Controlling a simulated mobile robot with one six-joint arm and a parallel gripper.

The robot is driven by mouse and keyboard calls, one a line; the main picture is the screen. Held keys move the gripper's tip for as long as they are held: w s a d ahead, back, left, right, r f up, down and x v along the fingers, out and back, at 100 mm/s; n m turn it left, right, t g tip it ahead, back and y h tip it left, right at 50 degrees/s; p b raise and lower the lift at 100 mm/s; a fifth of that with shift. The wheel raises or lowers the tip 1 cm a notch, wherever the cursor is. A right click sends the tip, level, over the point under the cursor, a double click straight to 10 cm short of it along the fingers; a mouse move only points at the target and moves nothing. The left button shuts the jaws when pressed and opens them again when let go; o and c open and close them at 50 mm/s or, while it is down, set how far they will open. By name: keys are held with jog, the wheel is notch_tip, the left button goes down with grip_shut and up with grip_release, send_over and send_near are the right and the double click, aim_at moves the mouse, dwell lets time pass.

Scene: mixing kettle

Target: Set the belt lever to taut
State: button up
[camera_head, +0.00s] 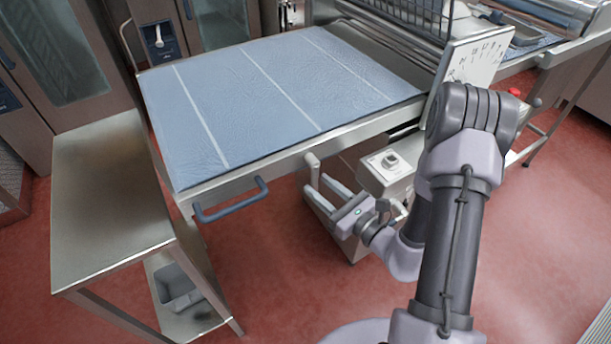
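A short pale lever with a rounded end (312,160) stands upright under the front edge of the blue-belted table; I take it to be the belt lever. No marking for taut or slack is readable near it. My gripper (317,184) is just below and in front of this lever, with its two pale fingers apart and pointing up and left. The lever's lower part runs down toward the gap between the fingertips. I cannot tell whether the fingers touch it. The blue belt (270,90) lies flat on the table, with white lines across it.
A blue handle bar (232,200) sticks out from the table's front edge. A control box with a knob (390,162) is right of my gripper. A dial plate (475,60) stands behind my arm. A steel side table (105,200) is at left. Red floor is open at lower right.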

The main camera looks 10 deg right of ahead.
jog(key=x, duration=0.5)
jog(key=shift+w+a, duration=0.15)
jog(key=shift+w, duration=0.05)
grip_shut()
dwell(1.1)
